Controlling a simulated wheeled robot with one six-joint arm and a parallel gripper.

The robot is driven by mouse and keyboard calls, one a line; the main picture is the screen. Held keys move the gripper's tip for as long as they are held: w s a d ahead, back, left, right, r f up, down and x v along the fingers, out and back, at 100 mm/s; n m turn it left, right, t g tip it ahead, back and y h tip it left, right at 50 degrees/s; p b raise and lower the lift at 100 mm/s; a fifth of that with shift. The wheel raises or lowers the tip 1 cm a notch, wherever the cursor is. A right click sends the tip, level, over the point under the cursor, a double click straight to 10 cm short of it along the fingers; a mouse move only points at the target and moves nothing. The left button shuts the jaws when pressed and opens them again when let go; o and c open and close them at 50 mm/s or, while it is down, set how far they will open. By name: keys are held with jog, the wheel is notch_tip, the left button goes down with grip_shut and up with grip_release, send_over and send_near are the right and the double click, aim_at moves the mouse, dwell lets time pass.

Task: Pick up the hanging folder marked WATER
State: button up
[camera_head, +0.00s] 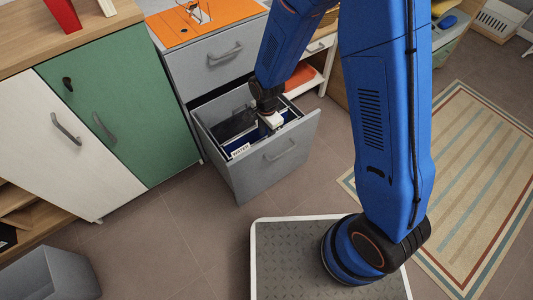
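The grey file drawer (270,158) stands pulled out, low in the grey cabinet. In it, a dark blue hanging folder (255,138) carries a white tab (240,150) at its left end. The tab's small lettering seems to read WATER. My gripper (271,121) reaches down into the drawer from above, at the right part of the folder. Its fingertips are small and partly hidden, so I cannot tell whether they are open or shut, or touch the folder. A dark form beside it in the drawer is unclear.
A closed grey drawer (218,60) with an orange top (190,22) is above the open one. White and green cupboard doors (118,105) stand to the left. A grey bin (45,275) is at lower left. A striped rug (465,175) lies right. Bare floor surrounds the drawer's front.

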jog(key=shift+f, duration=1.35)
grip_shut()
dwell(0.4)
